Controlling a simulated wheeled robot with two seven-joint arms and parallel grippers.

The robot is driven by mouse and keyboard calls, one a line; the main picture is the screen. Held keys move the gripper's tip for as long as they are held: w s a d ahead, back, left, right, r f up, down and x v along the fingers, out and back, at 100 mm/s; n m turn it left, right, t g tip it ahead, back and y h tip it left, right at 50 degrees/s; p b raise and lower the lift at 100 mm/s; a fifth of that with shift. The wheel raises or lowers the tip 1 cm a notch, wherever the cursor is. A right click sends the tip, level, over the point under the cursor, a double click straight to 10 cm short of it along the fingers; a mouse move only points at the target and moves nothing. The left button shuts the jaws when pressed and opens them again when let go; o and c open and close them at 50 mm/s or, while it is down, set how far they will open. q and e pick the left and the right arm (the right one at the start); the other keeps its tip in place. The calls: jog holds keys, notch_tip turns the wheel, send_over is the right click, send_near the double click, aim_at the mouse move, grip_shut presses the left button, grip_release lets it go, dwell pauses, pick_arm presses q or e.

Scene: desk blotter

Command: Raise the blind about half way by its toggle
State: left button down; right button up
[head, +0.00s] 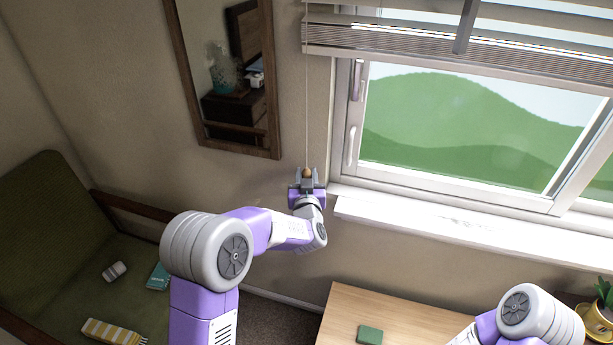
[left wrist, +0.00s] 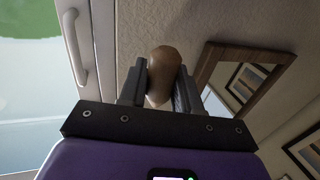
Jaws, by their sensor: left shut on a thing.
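The blind (head: 450,45) hangs across the top of the window in the head view, its slats gathered high with the glass clear below. Its thin cord (head: 307,90) runs down at the left of the window to a small wooden toggle (head: 307,172). My left gripper (head: 307,180) is shut on the toggle, near the wall at about sill height. In the left wrist view the brown toggle (left wrist: 162,75) sits between the two dark fingers. My right gripper is not in view; only part of my right arm shows at the lower right.
A framed mirror (head: 222,75) hangs on the wall left of the cord. The white sill (head: 470,232) juts out right of my left gripper. Below are a wooden desk (head: 345,315) with a green box (head: 370,335), a potted plant (head: 605,300) and a green armchair (head: 45,220).

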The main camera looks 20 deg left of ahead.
pick_arm(q)
notch_tip(320, 180, down, 2)
jog(key=shift+f+b, duration=0.1)
jog(key=shift+b, duration=0.5)
jog(key=c, duration=0.9)
grip_release()
jog(key=shift+s, duration=0.1)
jog(key=p+v, duration=0.1)
jog(key=v, duration=0.6)
jog(key=shift+s+d, duration=0.1)
jog(key=shift+s, duration=0.15)
